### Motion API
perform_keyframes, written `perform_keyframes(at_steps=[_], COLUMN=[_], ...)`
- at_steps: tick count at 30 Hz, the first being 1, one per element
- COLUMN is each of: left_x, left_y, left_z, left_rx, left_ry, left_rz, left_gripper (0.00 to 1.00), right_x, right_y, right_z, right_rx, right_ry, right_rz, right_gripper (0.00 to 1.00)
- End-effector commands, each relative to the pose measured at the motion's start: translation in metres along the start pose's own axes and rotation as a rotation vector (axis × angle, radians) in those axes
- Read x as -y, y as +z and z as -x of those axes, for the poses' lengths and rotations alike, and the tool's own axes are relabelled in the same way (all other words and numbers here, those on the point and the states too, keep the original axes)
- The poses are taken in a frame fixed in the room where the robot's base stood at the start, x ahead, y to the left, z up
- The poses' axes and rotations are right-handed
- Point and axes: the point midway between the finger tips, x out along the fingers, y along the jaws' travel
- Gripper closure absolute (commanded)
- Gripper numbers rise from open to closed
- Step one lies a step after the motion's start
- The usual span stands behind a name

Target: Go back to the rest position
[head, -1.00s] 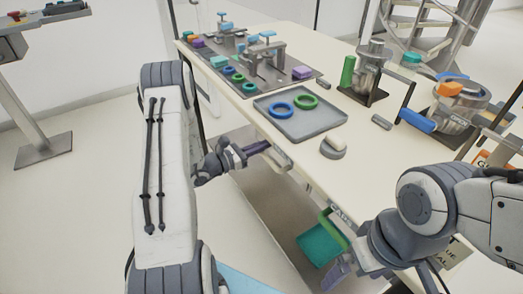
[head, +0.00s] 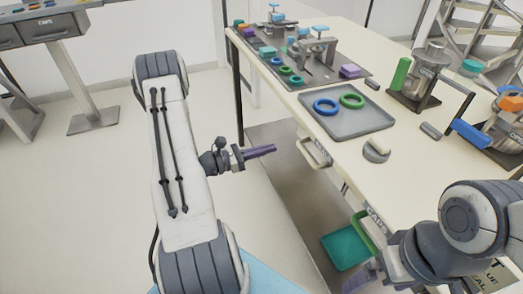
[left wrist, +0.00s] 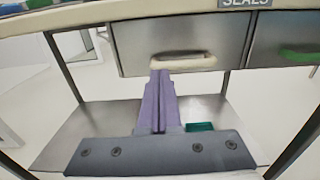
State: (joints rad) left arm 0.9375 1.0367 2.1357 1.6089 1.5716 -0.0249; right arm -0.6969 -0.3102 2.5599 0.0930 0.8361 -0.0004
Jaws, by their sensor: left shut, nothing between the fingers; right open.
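My left gripper (head: 274,148) has purple fingers, shut with nothing between them. It is in the air to the left of the worktable (head: 415,160), apart from it. In the left wrist view its fingers (left wrist: 161,75) point toward a steel drawer (left wrist: 135,60) with a cream handle (left wrist: 183,62), which shows just past the fingertips. My right gripper (head: 360,277) is low at the front of the table, beside a teal bin (head: 340,250). Its purple fingers are partly hidden by my arm, and I see nothing held in it.
A grey tray (head: 345,122) with a blue ring (head: 326,106) and a green ring (head: 352,101) lies on the table. A green drawer handle (head: 366,232) sticks out near my right gripper. A lower shelf (head: 285,180) runs under the table.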

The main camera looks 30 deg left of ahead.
Motion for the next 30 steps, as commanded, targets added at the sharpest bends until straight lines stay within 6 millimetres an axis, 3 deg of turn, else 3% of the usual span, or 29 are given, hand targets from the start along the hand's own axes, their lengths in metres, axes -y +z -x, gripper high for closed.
perform_keyframes(at_steps=[7,11,14,17,20,22,24,27,30], left_x=[0.000,0.002,0.015,0.054,0.118,0.172,0.221,0.279,0.319], left_y=[0.000,0.001,0.008,0.022,0.041,0.052,0.059,0.066,0.070], left_z=[0.015,0.014,0.002,-0.025,-0.051,-0.059,-0.055,-0.037,-0.011], left_rx=[0.000,-0.002,-0.015,-0.053,-0.111,-0.157,-0.197,-0.237,-0.252], left_ry=[0.000,-0.007,-0.077,-0.254,-0.532,-0.758,-0.980,-1.279,-1.551], left_rz=[0.000,-0.002,-0.024,-0.083,-0.194,-0.303,-0.428,-0.636,-0.882], left_gripper=[1.00,1.00,1.00,1.00,1.00,1.00,1.00,1.00,1.00], right_x=[0.000,0.000,0.000,0.000,0.000,0.000,0.000,0.000,0.000], right_y=[0.000,0.000,0.000,0.000,0.000,0.000,0.000,0.000,0.000], right_z=[0.000,0.000,0.000,0.000,0.000,0.000,0.000,0.000,0.000], right_rx=[0.000,0.000,0.000,0.000,0.000,0.000,0.000,0.000,0.000], right_ry=[0.000,0.000,0.000,0.000,0.000,0.000,0.000,0.000,0.000], right_rz=[0.000,0.000,0.000,0.000,0.000,0.000,0.000,0.000,0.000], right_gripper=[0.00,0.00,0.00,0.00,0.00,0.00,0.00,0.00,0.00])
